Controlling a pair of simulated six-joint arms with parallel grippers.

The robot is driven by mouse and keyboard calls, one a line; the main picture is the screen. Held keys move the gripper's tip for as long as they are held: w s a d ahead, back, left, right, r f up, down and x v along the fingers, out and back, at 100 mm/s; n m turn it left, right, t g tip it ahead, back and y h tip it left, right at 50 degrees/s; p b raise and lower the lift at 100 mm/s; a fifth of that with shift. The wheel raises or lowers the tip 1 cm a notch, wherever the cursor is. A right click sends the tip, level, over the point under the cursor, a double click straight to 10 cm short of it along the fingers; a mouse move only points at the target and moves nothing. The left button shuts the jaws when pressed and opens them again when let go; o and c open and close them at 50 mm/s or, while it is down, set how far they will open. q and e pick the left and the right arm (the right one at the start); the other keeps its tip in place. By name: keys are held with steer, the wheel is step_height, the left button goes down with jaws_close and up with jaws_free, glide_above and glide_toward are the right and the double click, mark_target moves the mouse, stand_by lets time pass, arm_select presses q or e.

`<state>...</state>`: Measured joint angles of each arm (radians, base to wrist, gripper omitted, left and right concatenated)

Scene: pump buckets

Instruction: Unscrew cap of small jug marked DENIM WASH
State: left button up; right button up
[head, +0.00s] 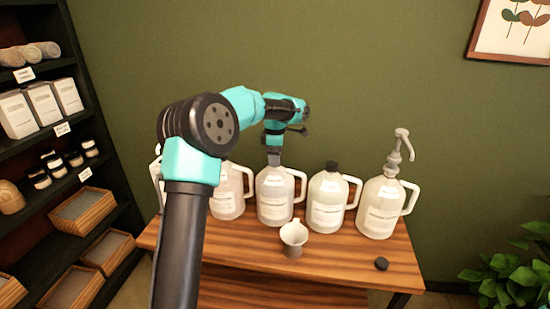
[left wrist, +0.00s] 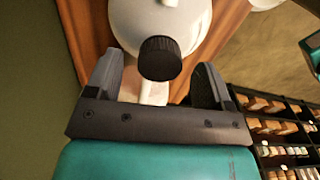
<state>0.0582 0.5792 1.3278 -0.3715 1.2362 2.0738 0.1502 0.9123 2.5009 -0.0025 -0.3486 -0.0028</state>
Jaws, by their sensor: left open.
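My left gripper (head: 274,158) is above the neck of a white jug (head: 275,197) in the middle of the row, pointing down. In the left wrist view, a ribbed black cap (left wrist: 160,58) on the white jug (left wrist: 135,22) sits between the two parted fingers, with a gap on each side. A white piece, perhaps the handle, shows below the cap. The jug labels are too small to read, so I cannot tell which is DENIM WASH.
To the right stand a black-capped jug (head: 327,205) and a pump-topped jug (head: 380,207). Another jug (head: 228,195) is to the left, partly behind my arm. A small white cup (head: 293,240) and a loose black cap (head: 381,263) are in front on the wooden table (head: 335,265).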

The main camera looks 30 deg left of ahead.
arm_select(q)
steer(key=shift+f, duration=0.45)
steer(key=c, duration=1)
steer(key=shift+o, duration=0.2)
steer(key=n, duration=0.9)
steer(key=shift+n, duration=0.4)
steer(key=o, duration=0.9)
